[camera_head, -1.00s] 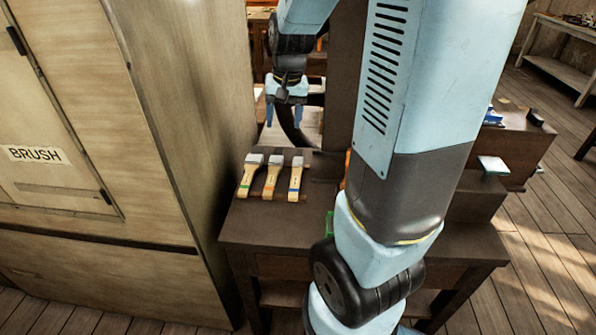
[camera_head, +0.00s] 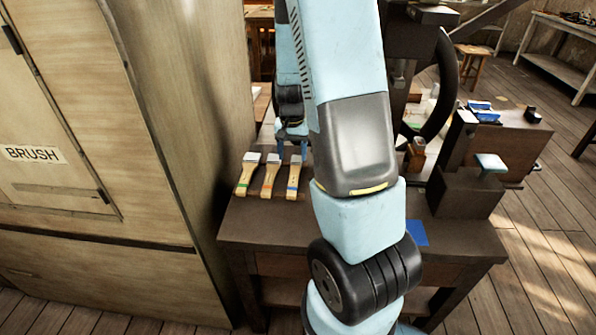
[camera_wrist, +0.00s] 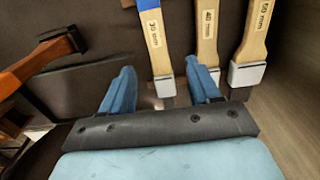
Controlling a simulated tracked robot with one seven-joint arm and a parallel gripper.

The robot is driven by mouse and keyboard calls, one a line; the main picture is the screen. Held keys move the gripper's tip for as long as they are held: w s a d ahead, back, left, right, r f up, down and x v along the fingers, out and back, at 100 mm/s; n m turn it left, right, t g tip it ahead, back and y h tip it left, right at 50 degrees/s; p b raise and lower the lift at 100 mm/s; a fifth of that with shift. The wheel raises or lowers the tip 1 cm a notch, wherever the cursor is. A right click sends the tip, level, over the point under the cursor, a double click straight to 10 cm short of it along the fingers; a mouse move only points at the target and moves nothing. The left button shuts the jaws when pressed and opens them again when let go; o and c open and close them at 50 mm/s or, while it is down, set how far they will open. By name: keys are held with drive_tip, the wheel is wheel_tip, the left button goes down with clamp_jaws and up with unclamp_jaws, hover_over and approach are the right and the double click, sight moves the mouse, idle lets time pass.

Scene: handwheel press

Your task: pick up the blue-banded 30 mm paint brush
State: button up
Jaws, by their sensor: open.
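The blue-banded 30 mm brush (camera_head: 293,181) lies rightmost of three brushes on the brown table in the head view. In the wrist view its wooden handle (camera_wrist: 155,40) reads "30 mm", with the blue band at the top edge. My gripper (camera_head: 292,150) is open near that brush's bristle end. In the wrist view the fingers of my gripper (camera_wrist: 160,65) lie on either side of the 30 mm brush's ferrule end. I cannot tell the height left between fingers and brush. The gripper holds nothing.
The 40 mm brush (camera_wrist: 207,30) lies close beside my right finger, and the 50 mm brush (camera_wrist: 253,40) is further right. A wooden-handled tool (camera_wrist: 35,62) lies at left. The tall cabinet (camera_head: 190,120) stands left of the table. A blue square (camera_head: 417,233) marks the table front.

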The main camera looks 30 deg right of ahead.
sight(294, 176)
wheel_tip(294, 176, down, 3)
drive_tip(key=shift+r, duration=0.1)
drive_tip(key=shift+s+d+f, duration=0.1)
drive_tip(key=shift+s+f, duration=0.05)
drive_tip(key=shift+f, duration=1.25)
drive_tip(key=shift+s+f, duration=0.1)
drive_tip(key=shift+f, duration=1.25)
drive_tip(key=shift+c, duration=0.3)
clamp_jaws()
drive_tip(key=shift+r, duration=0.15)
